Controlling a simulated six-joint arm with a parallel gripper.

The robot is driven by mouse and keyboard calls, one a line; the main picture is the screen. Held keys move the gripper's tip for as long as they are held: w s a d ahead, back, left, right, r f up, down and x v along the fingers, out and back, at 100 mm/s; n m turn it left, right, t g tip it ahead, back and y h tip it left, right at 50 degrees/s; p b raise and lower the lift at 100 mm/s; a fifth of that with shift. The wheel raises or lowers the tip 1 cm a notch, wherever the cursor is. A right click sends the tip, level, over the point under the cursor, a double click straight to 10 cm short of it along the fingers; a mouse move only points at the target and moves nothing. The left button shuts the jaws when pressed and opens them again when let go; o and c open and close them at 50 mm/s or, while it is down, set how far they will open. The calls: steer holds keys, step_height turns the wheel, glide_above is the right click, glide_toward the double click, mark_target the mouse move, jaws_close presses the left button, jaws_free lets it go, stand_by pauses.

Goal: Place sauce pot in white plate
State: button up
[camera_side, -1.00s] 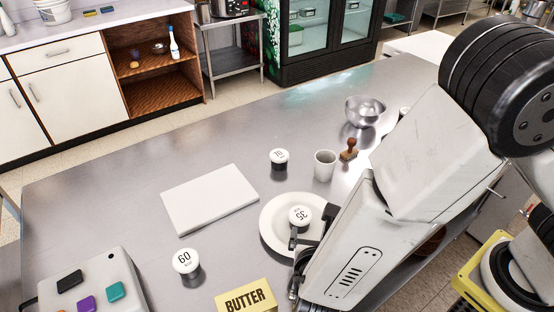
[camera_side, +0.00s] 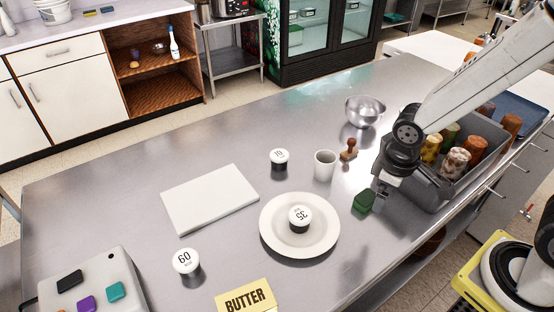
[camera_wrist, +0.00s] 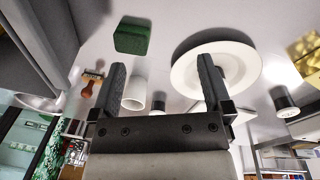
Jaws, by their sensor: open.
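A small black pot with a white lid marked 35 (camera_side: 300,216), which I take to be the sauce pot, stands upright inside the white plate (camera_side: 267,238), near its middle.
Similar pots marked 60 (camera_side: 186,261) and 10 (camera_side: 279,160), a white cup (camera_side: 325,166), a stamp (camera_side: 348,150) and a metal bowl (camera_side: 366,111) stand around the plate. A white board (camera_side: 209,198) and butter box (camera_side: 245,297) lie nearby. A grey bin (camera_side: 432,192) holds several jars.

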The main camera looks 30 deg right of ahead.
steer(key=d+r+m+t, duration=0.1)
steer(key=m, duration=0.1)
steer(key=w+d+r+m, duration=0.1)
steer(key=m, duration=0.1)
steer(key=shift+d+t+y, duration=0.35)
steer(key=shift+t+y, duration=0.05)
